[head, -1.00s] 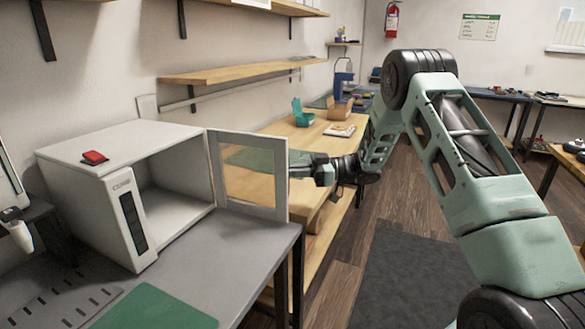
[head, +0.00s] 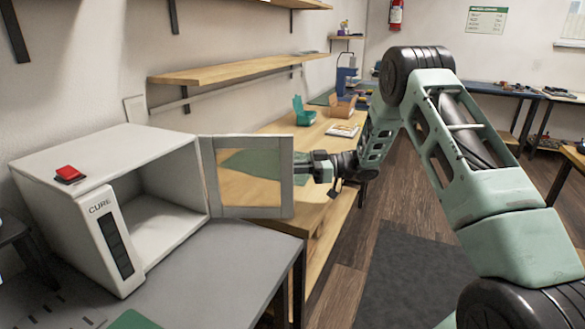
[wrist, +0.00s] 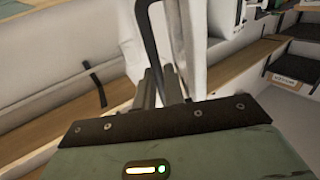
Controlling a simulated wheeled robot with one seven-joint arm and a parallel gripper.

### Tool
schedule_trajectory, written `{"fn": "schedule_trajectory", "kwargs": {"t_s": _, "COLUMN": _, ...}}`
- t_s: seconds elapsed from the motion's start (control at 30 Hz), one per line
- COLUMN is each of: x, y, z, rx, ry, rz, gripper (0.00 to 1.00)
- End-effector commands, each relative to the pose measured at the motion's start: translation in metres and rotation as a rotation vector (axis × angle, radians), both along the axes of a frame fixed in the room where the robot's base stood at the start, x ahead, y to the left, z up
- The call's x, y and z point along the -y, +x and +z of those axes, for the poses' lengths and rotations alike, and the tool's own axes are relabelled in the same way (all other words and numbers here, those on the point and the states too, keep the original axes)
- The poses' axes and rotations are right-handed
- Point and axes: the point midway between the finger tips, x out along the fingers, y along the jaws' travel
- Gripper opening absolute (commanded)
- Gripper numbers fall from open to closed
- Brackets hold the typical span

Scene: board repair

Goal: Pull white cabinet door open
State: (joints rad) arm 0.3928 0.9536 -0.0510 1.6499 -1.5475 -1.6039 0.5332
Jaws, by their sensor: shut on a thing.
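My gripper (head: 299,165) is at the door's outer right edge and is shut on the door's handle; the head view hides the fingertips' exact hold. In the wrist view, my gripper (wrist: 162,88) has its fingers close together at a dark curved handle (wrist: 150,35), beside the white door edge (wrist: 190,45).
A red button (head: 69,174) sits on the cabinet top. The grey bench (head: 205,270) ends just right of the cabinet. A wooden bench (head: 290,130) behind the door carries a teal bin (head: 304,115) and a cardboard box (head: 341,107). Open floor lies right.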

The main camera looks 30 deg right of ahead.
Motion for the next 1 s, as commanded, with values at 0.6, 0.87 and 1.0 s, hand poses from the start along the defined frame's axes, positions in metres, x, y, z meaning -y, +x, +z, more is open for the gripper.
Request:
{"fn": "schedule_trajectory", "kwargs": {"t_s": 0.6, "x": 0.005, "y": -0.002, "z": 0.000, "rx": 0.001, "ry": 0.002, "rz": 0.001, "gripper": 0.32}}
{"fn": "schedule_trajectory", "kwargs": {"t_s": 0.87, "x": 0.049, "y": -0.021, "z": 0.000, "rx": 0.001, "ry": 0.001, "rz": -0.001, "gripper": 0.32}}
{"fn": "schedule_trajectory", "kwargs": {"t_s": 1.0, "x": 0.080, "y": -0.035, "z": 0.000, "rx": 0.002, "ry": 0.001, "rz": -0.001, "gripper": 0.32}}
